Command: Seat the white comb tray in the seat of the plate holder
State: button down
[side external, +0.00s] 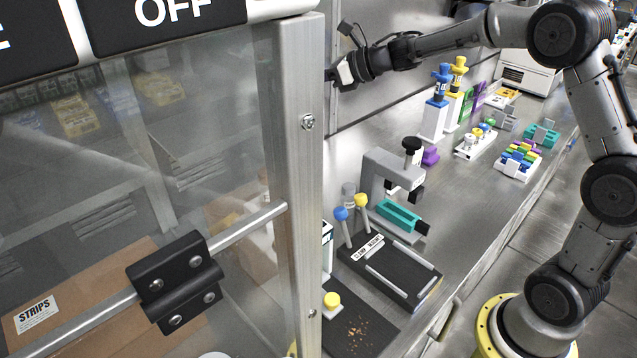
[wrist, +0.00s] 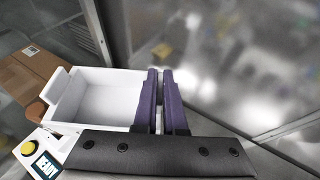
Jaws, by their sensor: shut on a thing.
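My gripper (wrist: 160,72) shows two dark purple fingers close together in the wrist view. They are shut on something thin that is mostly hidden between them. A white open-topped box (wrist: 95,100) lies just left of the fingers, partly covered by them; I cannot tell whether it is touched. I cannot pick out the white comb tray for certain. In the side external view my gripper (side external: 336,75) is high at the back, beside the metal door post, its fingertips largely hidden. I cannot identify the plate holder or its seat for certain.
A glass door with a metal post (side external: 307,180) fills the left side. Behind it is a cardboard box (side external: 80,290) labelled STRIPS. The bench carries a black railed plate (side external: 405,262), a grey stand with a teal block (side external: 398,217) and racks further back. A yellow-buttoned device (wrist: 35,155) shows at lower left.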

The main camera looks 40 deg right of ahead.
jog(key=w+d+f+m+h, duration=0.1)
jog(key=w+d+f, duration=0.1)
jog(key=d+f, duration=0.65)
jog(key=w+d+f, duration=0.3)
jog(key=d+f, duration=0.4)
jog(key=f, duration=0.3)
jog(key=shift+t, duration=0.4)
jog(key=shift+s+f, duration=0.1)
jog(key=shift+f, duration=4.75)
jog(key=shift+f, duration=0.15)
jog(key=c, duration=1)
grip_release()
